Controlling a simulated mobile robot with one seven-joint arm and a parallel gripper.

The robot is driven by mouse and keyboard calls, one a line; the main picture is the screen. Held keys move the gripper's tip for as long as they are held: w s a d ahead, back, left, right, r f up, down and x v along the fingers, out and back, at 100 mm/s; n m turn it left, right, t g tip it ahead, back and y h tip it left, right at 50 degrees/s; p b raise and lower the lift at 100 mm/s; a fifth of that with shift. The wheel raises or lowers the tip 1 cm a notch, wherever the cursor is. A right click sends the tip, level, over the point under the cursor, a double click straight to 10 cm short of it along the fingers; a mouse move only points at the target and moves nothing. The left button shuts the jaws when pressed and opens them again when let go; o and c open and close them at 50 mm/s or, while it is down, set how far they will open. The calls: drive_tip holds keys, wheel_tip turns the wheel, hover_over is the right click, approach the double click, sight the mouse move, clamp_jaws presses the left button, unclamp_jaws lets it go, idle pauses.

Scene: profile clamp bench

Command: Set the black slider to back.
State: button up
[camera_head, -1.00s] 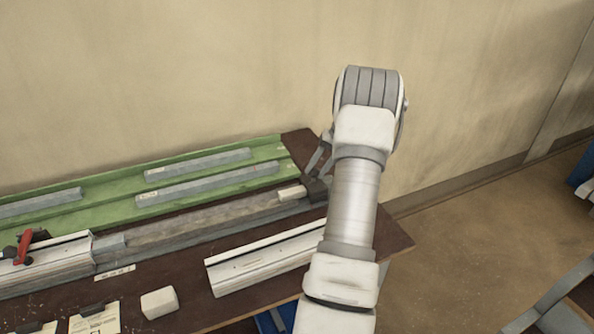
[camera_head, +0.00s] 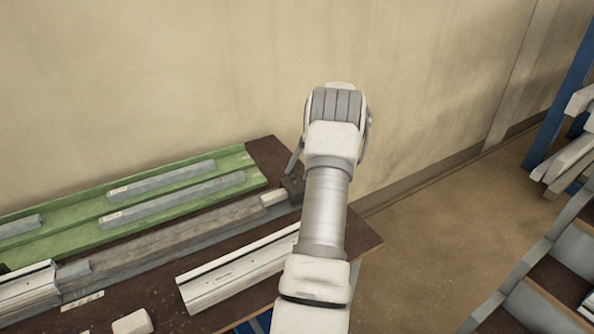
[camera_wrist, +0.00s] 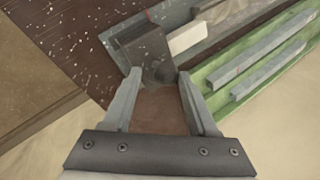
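A dark block that looks like the black slider (camera_wrist: 148,52) sits at the end of the grey rail, beside a pale block (camera_wrist: 187,37). In the head view the dark block (camera_head: 293,188) shows at the rail's right end, partly hidden by my arm. In the wrist view my gripper (camera_wrist: 157,77) is open, with its fingertips apart at the near edge of the block. The block is not clearly between the fingers, and I cannot tell whether they touch it. In the head view my arm hides most of the gripper.
A green tray (camera_head: 75,226) with grey bars lies behind the rail (camera_head: 170,235). A white profile (camera_head: 240,268) lies in front, with a small pale block (camera_head: 132,322) at its left. The wall stands close behind the bench. Shelves (camera_head: 560,285) stand at right, beyond open floor.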

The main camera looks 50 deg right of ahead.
drive_tip(key=shift+o, duration=0.3)
drive_tip(key=shift+a, duration=0.15)
drive_tip(key=shift+r, duration=0.25)
drive_tip(key=p+v, duration=0.2)
drive_tip(key=v, duration=1.5)
drive_tip(key=shift+d, duration=0.2)
